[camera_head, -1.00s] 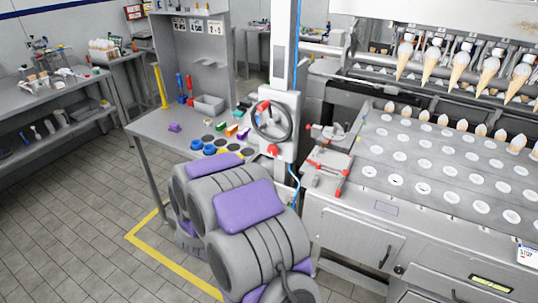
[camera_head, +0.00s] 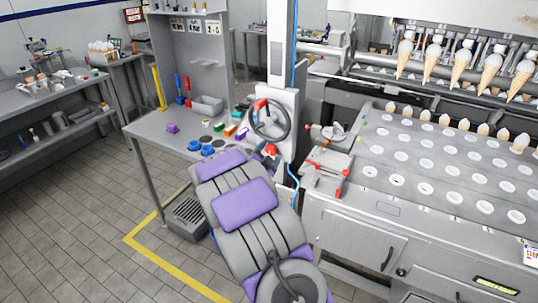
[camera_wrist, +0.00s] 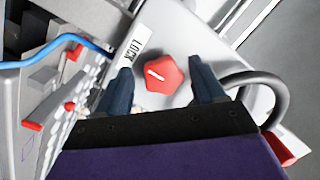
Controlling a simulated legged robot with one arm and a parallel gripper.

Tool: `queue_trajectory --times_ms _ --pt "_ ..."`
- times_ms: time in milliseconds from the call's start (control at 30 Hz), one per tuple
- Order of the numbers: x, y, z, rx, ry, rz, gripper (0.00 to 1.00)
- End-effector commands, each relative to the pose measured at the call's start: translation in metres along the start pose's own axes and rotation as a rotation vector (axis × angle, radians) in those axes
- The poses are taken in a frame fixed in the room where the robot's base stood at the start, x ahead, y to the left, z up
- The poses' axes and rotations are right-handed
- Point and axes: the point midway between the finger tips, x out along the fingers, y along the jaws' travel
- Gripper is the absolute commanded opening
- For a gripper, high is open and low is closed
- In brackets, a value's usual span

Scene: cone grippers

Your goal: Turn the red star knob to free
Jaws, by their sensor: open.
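The red star knob (camera_wrist: 163,74) is in the wrist view, on a pale grey panel, with a white line mark across its face. A white label reading LOCK (camera_wrist: 131,46) lies to its left. My gripper (camera_wrist: 163,84) is open, with one dark blue finger on each side of the knob. I cannot tell whether the fingers touch it. In the head view the knob shows as a small red shape (camera_head: 270,150) below the handwheel, partly hidden by my arm. No label reading free can be made out.
A dark handwheel (camera_head: 269,120) with a red part is mounted above the knob on the column. A blue hose (camera_head: 294,185) hangs beside it. The conveyor with cones (camera_head: 450,150) stands at the right. A bench (camera_head: 150,125) with coloured blocks stands at the left.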

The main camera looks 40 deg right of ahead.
Motion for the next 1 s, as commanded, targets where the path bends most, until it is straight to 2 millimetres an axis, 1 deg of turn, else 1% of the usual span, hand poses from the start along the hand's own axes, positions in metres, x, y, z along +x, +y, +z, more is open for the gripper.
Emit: queue_trajectory --times_ms 300,367,867,900,1000 --pt "0.0015 -0.0008 0.0003 -0.001 0.0 -0.001 0.69" --pt "0.002 -0.0003 0.0002 0.0 0.0 0.0 0.64" --pt "0.0027 0.0002 0.0001 0.0 0.0 0.0 0.16" --pt "0.0027 0.0002 0.0 0.0 0.0 0.0 0.13" --pt "0.0027 0.0001 -0.0002 -0.003 0.0 0.001 0.13"
